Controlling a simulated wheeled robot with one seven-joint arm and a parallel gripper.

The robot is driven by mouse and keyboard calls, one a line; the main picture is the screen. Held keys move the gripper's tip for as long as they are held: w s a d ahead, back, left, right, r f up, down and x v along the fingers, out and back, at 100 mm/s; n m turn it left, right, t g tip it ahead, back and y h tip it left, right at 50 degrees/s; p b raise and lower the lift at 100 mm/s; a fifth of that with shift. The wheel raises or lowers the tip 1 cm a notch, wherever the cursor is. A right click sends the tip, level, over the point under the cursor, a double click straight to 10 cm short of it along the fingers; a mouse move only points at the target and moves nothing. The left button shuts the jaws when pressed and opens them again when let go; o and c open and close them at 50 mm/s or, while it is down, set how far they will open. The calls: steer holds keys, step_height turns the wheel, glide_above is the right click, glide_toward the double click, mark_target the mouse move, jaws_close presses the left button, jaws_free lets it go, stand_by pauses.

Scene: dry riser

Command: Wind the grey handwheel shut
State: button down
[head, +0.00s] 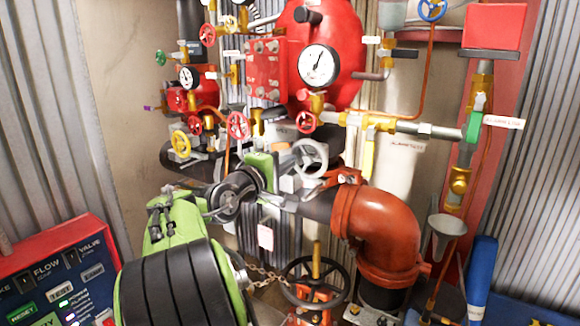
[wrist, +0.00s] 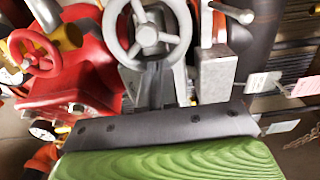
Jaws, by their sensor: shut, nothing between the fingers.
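The grey handwheel (head: 312,143) is right of centre in the head view, a pale spoked ring in front of the pipework. In the wrist view the grey handwheel (wrist: 148,35) is at the top centre, with its hub and spokes showing. My gripper (head: 296,168) is close to the wheel's left side in the head view. In the wrist view my gripper (wrist: 152,72) is shut and empty, its fingers by the wheel's lower rim. I cannot tell whether they touch the rim.
A thick orange-red elbow pipe (head: 385,235) stands right of the wheel. A black handwheel (head: 340,292) is below. A control panel (head: 60,275) is at lower left.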

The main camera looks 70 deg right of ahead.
mark_target(318, 175)
step_height(318, 175, up, 2)
steer(key=shift+s+r+p, duration=0.1)
steer(key=shift+s+p, duration=0.05)
steer(key=shift+p, duration=0.35)
steer(key=shift+s+r+p, duration=0.3)
steer(key=shift+s+r, duration=0.05)
steer(key=shift+r, duration=0.25)
steer(key=shift+s+a+r, duration=0.1)
steer(key=shift+s+r, duration=0.25)
steer(key=shift+s, duration=0.25)
steer(key=shift+s+a+b, duration=0.2)
steer(key=shift+s+b, duration=0.4)
steer(key=shift+s, duration=0.55)
steer(key=shift+s+a+f+b, duration=0.1)
steer(key=shift+s+f+b, duration=0.2)
steer(key=shift+s+b, duration=0.3)
steer(key=shift+s+a+f+b, duration=0.1)
steer(key=shift+s+f+b, duration=0.65)
steer(key=shift+f+b, duration=0.2)
steer(key=shift+s+f+b, duration=0.15)
steer(key=shift+f+b, duration=0.45)
steer(key=shift+f, duration=0.15)
steer(key=shift+f+b, duration=0.45)
steer(key=shift+f, duration=0.25)
steer(key=shift+w+f, duration=0.5)
steer(key=shift+w+a+f+b, duration=0.1)
steer(key=shift+w+a+b, duration=0.1)
steer(key=shift+w+b, duration=0.1)
steer(key=a, duration=0.3)
steer(key=shift+w, duration=0.2)
